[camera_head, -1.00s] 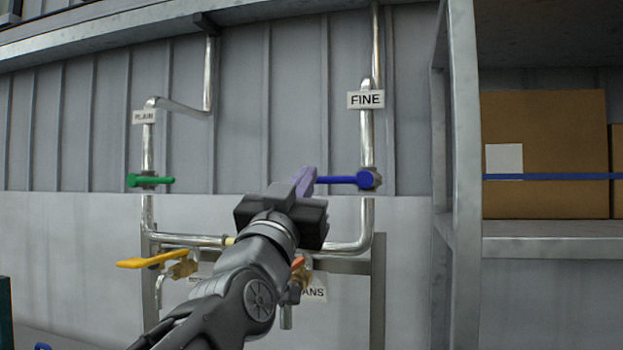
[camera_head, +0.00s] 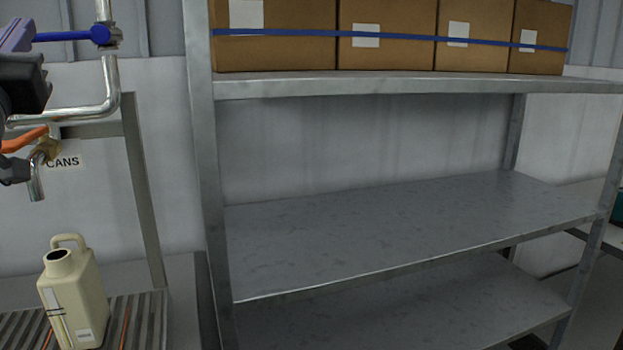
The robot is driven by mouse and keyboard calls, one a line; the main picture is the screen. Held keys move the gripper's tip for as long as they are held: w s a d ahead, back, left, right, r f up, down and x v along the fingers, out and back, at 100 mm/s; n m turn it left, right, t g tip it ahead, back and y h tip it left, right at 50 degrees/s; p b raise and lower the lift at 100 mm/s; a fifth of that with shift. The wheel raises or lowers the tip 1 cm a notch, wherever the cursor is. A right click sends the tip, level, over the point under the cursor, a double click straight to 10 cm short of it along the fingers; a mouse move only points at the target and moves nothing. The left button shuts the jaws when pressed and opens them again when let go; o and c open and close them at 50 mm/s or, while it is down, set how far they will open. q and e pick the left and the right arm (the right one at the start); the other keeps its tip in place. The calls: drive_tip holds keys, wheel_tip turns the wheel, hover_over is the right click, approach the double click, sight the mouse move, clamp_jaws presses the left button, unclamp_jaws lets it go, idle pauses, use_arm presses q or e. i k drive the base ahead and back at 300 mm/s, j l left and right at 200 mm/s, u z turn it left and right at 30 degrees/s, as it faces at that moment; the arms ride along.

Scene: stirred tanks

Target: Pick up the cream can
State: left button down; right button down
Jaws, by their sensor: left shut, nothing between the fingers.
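The cream can (camera_head: 84,292) stands upright at the lower left, with a loop handle on top, a dark open neck and labels on its side. It rests on a slatted metal grate (camera_head: 148,318), below and a little right of a spout (camera_head: 36,186) beside a CANS sign (camera_head: 66,161). My left gripper (camera_head: 20,32) is at the upper left edge, partly cut off, well above the can. It is shut and empty, its fingertips by the free end of a blue valve handle (camera_head: 70,36); I cannot tell whether they touch. My right gripper is not in view.
A grey metal shelf rack (camera_head: 207,190) fills the middle and right. Its upper shelf (camera_head: 400,84) carries several cardboard boxes (camera_head: 385,55) behind a blue strap. The middle shelf (camera_head: 410,232) is bare. Pipes (camera_head: 112,90) and an orange lever (camera_head: 22,139) are above the can.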

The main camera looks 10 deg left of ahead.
sight(71, 291)
drive_tip(key=k+l, duration=0.3)
drive_tip(key=l, duration=0.15)
drive_tip(key=k+l, duration=0.3)
drive_tip(key=l, duration=0.1)
